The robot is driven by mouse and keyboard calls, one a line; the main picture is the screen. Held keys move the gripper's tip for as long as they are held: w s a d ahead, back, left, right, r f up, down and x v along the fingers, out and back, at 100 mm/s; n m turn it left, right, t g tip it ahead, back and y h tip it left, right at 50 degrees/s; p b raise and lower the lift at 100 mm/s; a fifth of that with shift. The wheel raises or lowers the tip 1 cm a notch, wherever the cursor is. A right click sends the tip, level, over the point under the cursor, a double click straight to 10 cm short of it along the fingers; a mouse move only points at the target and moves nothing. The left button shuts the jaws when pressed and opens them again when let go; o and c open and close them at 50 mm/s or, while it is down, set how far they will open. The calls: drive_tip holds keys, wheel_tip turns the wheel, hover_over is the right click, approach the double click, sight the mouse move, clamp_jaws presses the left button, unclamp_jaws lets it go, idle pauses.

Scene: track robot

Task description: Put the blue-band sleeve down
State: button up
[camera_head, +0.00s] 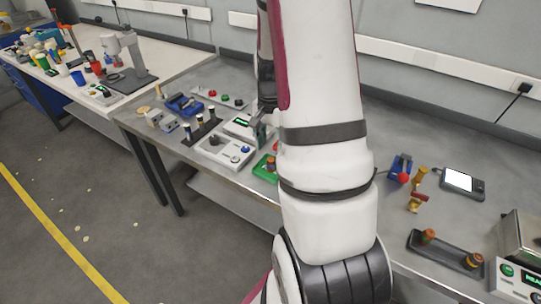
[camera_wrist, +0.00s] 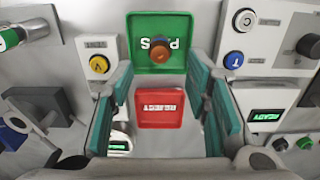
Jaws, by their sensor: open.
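A copper-coloured sleeve (camera_wrist: 152,55) stands on the green PASS tray (camera_wrist: 175,24) in the wrist view. The red REJECT tray (camera_wrist: 159,122) lies beside the green one and looks empty. My gripper (camera_wrist: 160,75) is open, its teal pads apart on either side of the view, with nothing between them touching either pad. In the head view, the sleeve (camera_head: 270,163) on the green tray (camera_head: 261,173) is partly hidden by my arm. My gripper (camera_head: 262,130) is mostly hidden there too.
A dark rack (camera_head: 205,132) with upright sleeves stands left of a white device with a blue knob (camera_head: 225,147). At the right are a dark tray (camera_head: 440,250) with two sleeves and a handheld meter (camera_head: 462,183). Bare bench shows around these right-hand items.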

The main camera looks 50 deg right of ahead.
sight(270, 160)
drive_tip(key=a+r+n+t, duration=0.2)
drive_tip(key=a+r+n, duration=0.5)
drive_tip(key=a+r, duration=0.95)
drive_tip(key=s+a+r+n+t, duration=0.2)
drive_tip(key=s+a+r+n, duration=0.5)
drive_tip(key=s+a+n, duration=0.2)
drive_tip(key=s+a, duration=0.2)
drive_tip(key=shift+s+a+r+t, duration=0.25)
drive_tip(key=shift+s+r+t, duration=0.15)
